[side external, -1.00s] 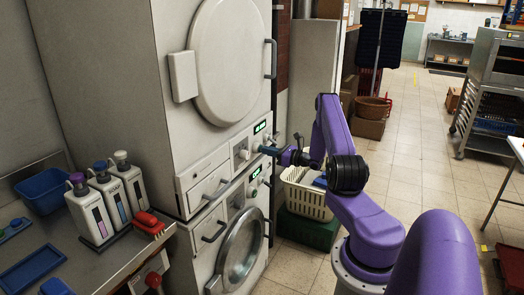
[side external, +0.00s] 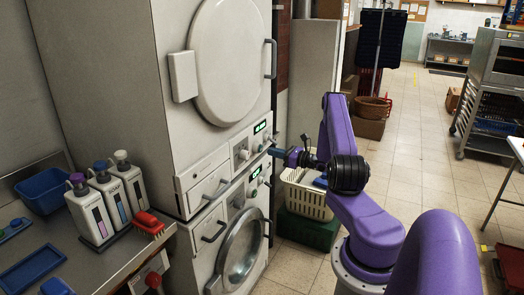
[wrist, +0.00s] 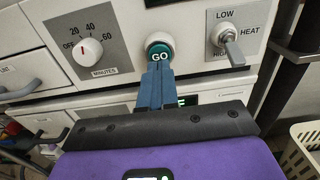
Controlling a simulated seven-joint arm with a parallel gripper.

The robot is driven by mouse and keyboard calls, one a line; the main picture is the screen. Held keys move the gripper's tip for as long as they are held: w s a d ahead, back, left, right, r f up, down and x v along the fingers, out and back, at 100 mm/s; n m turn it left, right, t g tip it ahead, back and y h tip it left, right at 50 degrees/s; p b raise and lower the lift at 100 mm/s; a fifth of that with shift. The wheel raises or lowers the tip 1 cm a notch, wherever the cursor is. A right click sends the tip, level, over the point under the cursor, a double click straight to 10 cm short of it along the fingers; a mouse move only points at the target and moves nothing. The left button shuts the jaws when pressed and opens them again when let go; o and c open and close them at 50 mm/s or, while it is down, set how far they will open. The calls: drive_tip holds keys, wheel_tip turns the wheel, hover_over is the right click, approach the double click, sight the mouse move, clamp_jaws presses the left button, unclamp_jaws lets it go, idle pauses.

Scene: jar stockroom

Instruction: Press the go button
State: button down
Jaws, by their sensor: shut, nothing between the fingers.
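The round teal go button (wrist: 160,50), lettered GO in a white ring, sits on the pale machine panel between a minutes dial and a heat switch. My gripper (wrist: 157,72) is shut and empty, its blue fingertips directly in front of the button and covering its lower edge in the wrist view. I cannot tell whether they touch it. In the side external view my gripper (side external: 272,152) is at the upper machine's control panel, and the button is hidden there.
The minutes dial (wrist: 89,50) is to the button's left and the heat switch (wrist: 228,40) to its right. A lit green display (side external: 260,127) shows on the panel. Bottles and a red brush (side external: 149,221) are on the left counter.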

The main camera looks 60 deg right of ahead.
drive_tip(key=shift+s, duration=2.9)
drive_tip(key=w+a+r+n+g+y, duration=0.3)
drive_tip(key=a+n+y, duration=0.15)
drive_tip(key=a, duration=0.45)
drive_tip(key=w+a+r+n+g+y, duration=0.2)
drive_tip(key=a+n+g+y, duration=0.3)
drive_tip(key=a, duration=0.4)
drive_tip(key=w+a+r+n+g+y, duration=0.2)
drive_tip(key=w+a+r+n+y, duration=0.15)
drive_tip(key=a+n, duration=0.45)
drive_tip(key=s+a+r+n+g+h, duration=0.1)
drive_tip(key=s+a+n+g+h, duration=0.1)
drive_tip(key=s+a+n+g, duration=0.7)
drive_tip(key=s+a+r+n+g+h, duration=0.2)
drive_tip(key=s+a+n+g+h, duration=0.3)
drive_tip(key=a, duration=0.7)
drive_tip(key=s+r+n+t+h, duration=0.1)
drive_tip(key=s+n+t+h, duration=0.1)
drive_tip(key=s+n, duration=0.5)
drive_tip(key=s+a+r+n+t+h, duration=0.1)
drive_tip(key=s+n+t+h, duration=0.2)
drive_tip(key=s+n, duration=0.5)
drive_tip(key=shift+a+r+n+t+h, duration=0.15)
drive_tip(key=shift+r+n+t+h, duration=0.35)
drive_tip(key=shift+n, duration=0.55)
